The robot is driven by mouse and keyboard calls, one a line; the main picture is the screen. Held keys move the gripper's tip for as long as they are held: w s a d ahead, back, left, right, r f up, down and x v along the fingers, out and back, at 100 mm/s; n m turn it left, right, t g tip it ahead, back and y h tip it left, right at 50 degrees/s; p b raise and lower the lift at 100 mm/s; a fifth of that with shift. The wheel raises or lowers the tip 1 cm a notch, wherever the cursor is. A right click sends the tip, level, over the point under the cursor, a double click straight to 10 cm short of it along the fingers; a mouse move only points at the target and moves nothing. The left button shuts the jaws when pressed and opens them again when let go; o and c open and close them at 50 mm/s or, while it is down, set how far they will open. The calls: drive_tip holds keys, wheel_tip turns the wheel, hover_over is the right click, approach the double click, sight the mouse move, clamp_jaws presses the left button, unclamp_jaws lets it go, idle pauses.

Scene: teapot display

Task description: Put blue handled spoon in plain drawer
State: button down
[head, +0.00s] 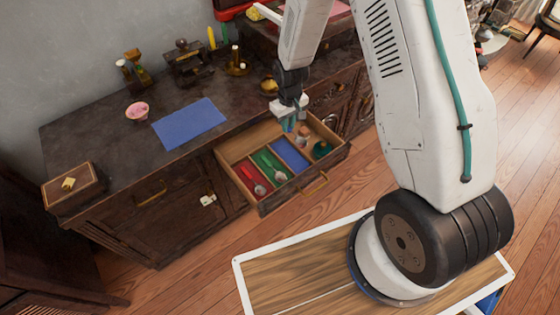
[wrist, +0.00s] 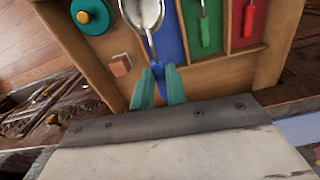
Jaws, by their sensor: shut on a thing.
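My gripper (wrist: 158,88) is shut on the blue handled spoon (wrist: 143,12), whose silver bowl points away from me in the wrist view. Its blue handle end sits between the teal fingertips. In the head view my gripper (head: 290,124) is over the back edge of the open drawer (head: 232,154); the spoon is hard to make out there. The drawer has red, green and blue lined compartments and a plain wood one. In the wrist view the spoon overlaps the blue compartment (wrist: 174,40), near its divider with the plain compartment (wrist: 112,43). I cannot tell its height.
The plain compartment holds a teal round object (wrist: 92,14) and a small wooden block (wrist: 120,64). A green handled utensil (wrist: 205,30) and a red handled one (wrist: 248,20) lie in their matching compartments. A blue mat (head: 190,123) and pink bowl (head: 137,110) are on the cabinet top.

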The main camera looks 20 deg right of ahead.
hover_over(286, 153)
drive_tip(key=shift+n, duration=0.4)
wheel_tip(286, 153, down, 7)
drive_tip(key=shift+s, duration=0.1)
drive_tip(key=shift+f, duration=2.4)
drive_tip(key=c, duration=1.4)
unclamp_jaws()
drive_tip(key=shift+f, duration=0.15)
